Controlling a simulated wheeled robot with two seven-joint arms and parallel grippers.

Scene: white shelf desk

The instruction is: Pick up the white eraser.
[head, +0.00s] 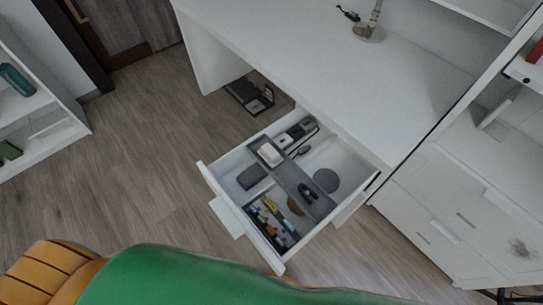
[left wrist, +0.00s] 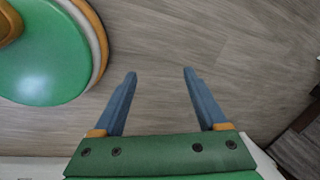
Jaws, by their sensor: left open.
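A white block that looks like the white eraser (head: 269,154) lies in the open drawer (head: 349,165), on the upper left part of a grey divider tray (head: 291,178). Its top and sides are clear of anything covering it in the head view. My left gripper (left wrist: 160,72) shows in the left wrist view, open and empty, with its two blue fingers apart above bare wooden floor. The eraser is not in the left wrist view. In the head view neither gripper shows. My right gripper is in no view.
The drawer also holds a dark grey block (head: 251,177), a round grey disc (head: 326,180), and a section of small coloured items (head: 272,220). The white desk (head: 300,55) stands above and behind the drawer. A white shelf (head: 60,115) is at left; open floor lies between.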

